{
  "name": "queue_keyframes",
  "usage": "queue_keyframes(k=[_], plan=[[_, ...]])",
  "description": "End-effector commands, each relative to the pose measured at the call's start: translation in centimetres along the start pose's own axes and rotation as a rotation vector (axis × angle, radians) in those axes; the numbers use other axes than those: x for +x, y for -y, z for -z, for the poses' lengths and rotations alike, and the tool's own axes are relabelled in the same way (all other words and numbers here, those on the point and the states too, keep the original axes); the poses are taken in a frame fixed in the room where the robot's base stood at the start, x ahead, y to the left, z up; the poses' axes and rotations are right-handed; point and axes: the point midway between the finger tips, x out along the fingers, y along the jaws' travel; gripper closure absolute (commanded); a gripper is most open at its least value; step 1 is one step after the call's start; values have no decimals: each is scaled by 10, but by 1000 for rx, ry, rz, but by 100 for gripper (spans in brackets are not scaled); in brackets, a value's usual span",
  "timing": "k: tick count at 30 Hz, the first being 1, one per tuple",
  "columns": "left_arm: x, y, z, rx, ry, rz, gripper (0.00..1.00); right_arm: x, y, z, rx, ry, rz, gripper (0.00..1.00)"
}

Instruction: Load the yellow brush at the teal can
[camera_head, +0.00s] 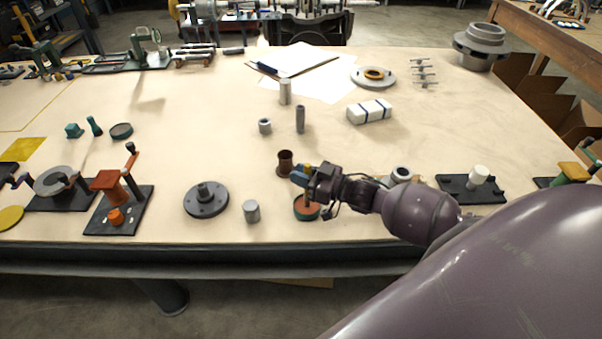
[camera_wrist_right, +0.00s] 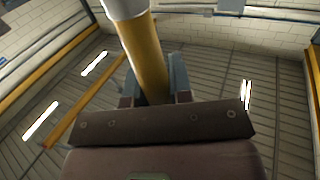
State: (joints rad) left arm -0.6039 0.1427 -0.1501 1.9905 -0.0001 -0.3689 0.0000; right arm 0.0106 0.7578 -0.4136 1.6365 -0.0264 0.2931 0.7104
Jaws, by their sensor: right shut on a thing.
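The teal can (camera_head: 299,216) is a low round tin with an orange-red top surface, near the front edge of the table in the head view. My right gripper (camera_head: 303,177) is right above it, fingers shut on the yellow brush (camera_wrist_right: 147,60). In the right wrist view, the brush's yellow shaft runs between the fingers up to a pale grey end at the top of the picture. In the head view, a short brownish-yellow piece of the brush shows below the fingers, over the can. I cannot tell whether it touches the orange-red surface. My left gripper is not in view.
A brown cup (camera_head: 285,165) stands just behind the can. A grey cylinder (camera_head: 251,212) and a dark flanged disc (camera_head: 206,203) are to its left. A grey ring (camera_head: 401,174) lies behind my right arm. The table's middle left is fairly clear.

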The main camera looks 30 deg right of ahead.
Motion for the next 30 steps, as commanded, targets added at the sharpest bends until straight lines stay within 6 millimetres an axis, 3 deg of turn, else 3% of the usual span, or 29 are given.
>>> queue_keyframes(k=[14, 30], plan=[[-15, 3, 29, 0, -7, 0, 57, 0, 0, 35, -1, -3, 1, 100], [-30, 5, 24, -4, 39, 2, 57, 0, 0, 67, -2, -2, 0, 100]])
